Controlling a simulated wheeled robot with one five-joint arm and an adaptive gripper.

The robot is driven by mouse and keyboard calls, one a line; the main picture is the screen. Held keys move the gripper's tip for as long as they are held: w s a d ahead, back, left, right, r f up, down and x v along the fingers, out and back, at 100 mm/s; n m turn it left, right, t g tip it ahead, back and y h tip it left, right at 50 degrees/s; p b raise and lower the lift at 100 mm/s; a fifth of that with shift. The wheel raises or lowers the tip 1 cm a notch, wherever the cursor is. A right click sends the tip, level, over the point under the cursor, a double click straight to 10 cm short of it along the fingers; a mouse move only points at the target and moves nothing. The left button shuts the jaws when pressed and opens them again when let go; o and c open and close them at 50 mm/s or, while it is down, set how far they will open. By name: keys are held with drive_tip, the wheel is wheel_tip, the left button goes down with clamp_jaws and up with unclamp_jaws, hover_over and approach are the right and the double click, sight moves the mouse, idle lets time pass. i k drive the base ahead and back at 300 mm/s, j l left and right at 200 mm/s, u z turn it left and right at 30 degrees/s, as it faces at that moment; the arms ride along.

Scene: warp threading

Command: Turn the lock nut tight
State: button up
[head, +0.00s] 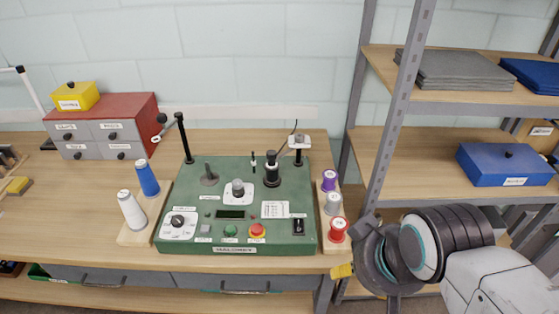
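A green machine (193,244) stands on the wooden bench. It carries a grey knob on a white plate (238,188) and a black stepped post (271,169) behind it to the right. I cannot tell which of these fittings is the lock nut, or how tight it is. My gripper (365,248) is at the lower right, in front of the shelf post and right of the machine, apart from these fittings. It is seen from behind and partly hidden by my wrist, so its opening and anything in it cannot be made out.
White and blue spools (133,210) stand left of the machine; purple, grey and red spools (332,204) stand right of it, near my gripper. Upright posts (185,138) rise at the machine's back. A red drawer box (130,110) sits behind left. A metal shelf (430,150) stands right.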

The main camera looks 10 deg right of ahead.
sight(299, 138)
drive_tip(key=i+j+z, duration=0.1)
drive_tip(key=j, duration=0.25)
drive_tip(key=i+j, duration=0.35)
drive_tip(key=i+j+z, duration=0.15)
drive_tip(key=j, duration=0.2)
